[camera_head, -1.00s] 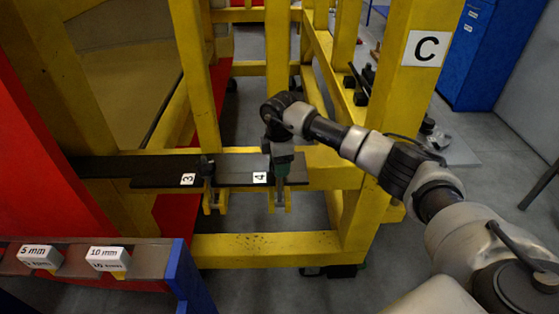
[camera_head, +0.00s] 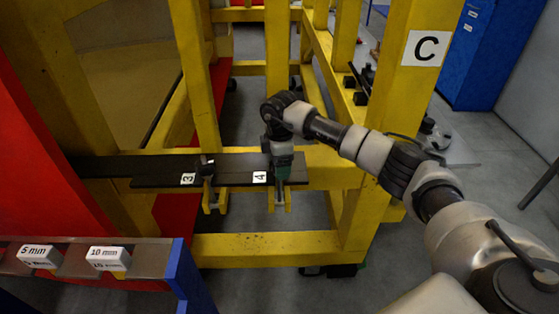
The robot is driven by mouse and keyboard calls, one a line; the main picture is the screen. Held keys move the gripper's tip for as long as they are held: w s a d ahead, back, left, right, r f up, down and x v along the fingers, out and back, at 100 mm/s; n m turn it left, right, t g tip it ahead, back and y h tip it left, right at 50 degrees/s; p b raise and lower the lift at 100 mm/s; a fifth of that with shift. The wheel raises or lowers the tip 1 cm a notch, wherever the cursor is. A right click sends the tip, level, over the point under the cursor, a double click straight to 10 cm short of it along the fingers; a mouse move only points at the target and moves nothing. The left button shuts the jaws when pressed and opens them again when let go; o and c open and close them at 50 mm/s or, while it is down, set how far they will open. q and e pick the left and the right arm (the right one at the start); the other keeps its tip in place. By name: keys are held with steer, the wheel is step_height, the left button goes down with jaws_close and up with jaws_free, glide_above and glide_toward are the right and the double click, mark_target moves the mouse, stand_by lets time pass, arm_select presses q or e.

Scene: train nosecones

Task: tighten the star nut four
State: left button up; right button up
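The tag marked 4 (camera_head: 260,178) lies on a dark plate on the yellow frame. My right arm comes in from the right and its gripper (camera_head: 281,172) points down just right of this tag. The gripper covers the place of star nut four, so the nut is hidden. Whether the fingers are open or shut on it is too small to tell. A tag marked 3 (camera_head: 188,179) and a dark clamp fitting (camera_head: 208,168) are to the left. My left gripper is not in view.
The yellow frame (camera_head: 265,245) has posts around my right arm, one with a C sign (camera_head: 426,48). A rack with 5 mm (camera_head: 40,257) and 10 mm (camera_head: 108,259) boxes stands at lower left. A blue cabinet (camera_head: 488,55) is at the back right.

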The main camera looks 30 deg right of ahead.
steer(key=shift+r, duration=0.1)
step_height(320, 180, up, 10)
steer(key=b, duration=0.2)
steer(key=shift+f+b, duration=0.25)
steer(key=shift+b, duration=0.1)
steer(key=shift+r, duration=0.55)
